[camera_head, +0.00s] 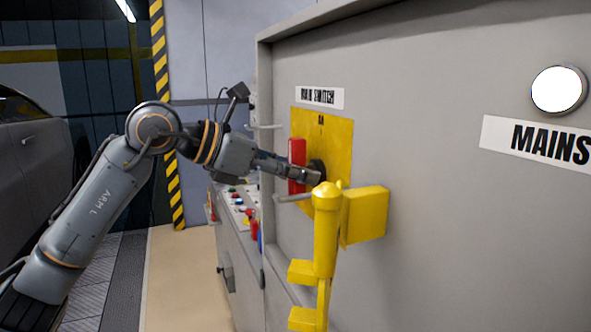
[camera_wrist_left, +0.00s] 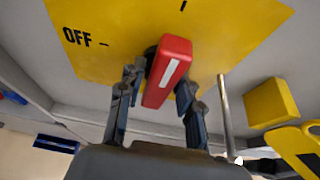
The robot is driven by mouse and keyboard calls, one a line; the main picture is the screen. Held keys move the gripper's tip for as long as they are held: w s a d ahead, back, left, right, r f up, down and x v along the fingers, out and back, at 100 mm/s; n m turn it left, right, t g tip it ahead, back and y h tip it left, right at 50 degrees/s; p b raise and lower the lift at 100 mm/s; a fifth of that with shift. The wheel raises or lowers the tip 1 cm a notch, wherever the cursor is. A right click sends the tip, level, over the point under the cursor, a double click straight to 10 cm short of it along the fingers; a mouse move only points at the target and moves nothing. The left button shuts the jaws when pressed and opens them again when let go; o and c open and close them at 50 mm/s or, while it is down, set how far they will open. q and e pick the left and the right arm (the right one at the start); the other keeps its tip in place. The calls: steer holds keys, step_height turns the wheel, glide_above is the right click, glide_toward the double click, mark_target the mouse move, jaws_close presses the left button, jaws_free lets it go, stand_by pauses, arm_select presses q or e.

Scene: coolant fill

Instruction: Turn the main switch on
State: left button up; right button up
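The main switch has a red handle (camera_head: 297,160) on a yellow plate (camera_head: 335,140), under a label reading MAIN SWITCH (camera_head: 320,97). The handle stands upright in the head view. In the left wrist view the handle (camera_wrist_left: 167,72) shows a white stripe, roughly in line with a tick at the plate's top edge; OFF (camera_wrist_left: 85,38) is printed to its left. My left gripper (camera_head: 312,173) is at the handle. In the left wrist view its fingers (camera_wrist_left: 160,80) stand on either side of the handle, with a small gap visible at the left finger. My right gripper is out of view.
A yellow post (camera_head: 326,235) with a yellow block (camera_head: 364,214) and a grey rod stands close below the switch. A bright white round lamp (camera_head: 559,90) sits above a MAINS label (camera_head: 540,143). A control panel (camera_head: 238,200) with coloured buttons is behind.

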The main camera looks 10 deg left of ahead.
arm_select(q)
steer(key=shift+o, duration=0.3)
steer(key=shift+s+a+r, duration=0.1)
steer(key=shift+a+r, duration=0.05)
steer(key=shift+a, duration=0.05)
steer(key=v, duration=1.1)
steer(key=shift+s, duration=0.2)
steer(key=shift+a, duration=0.1)
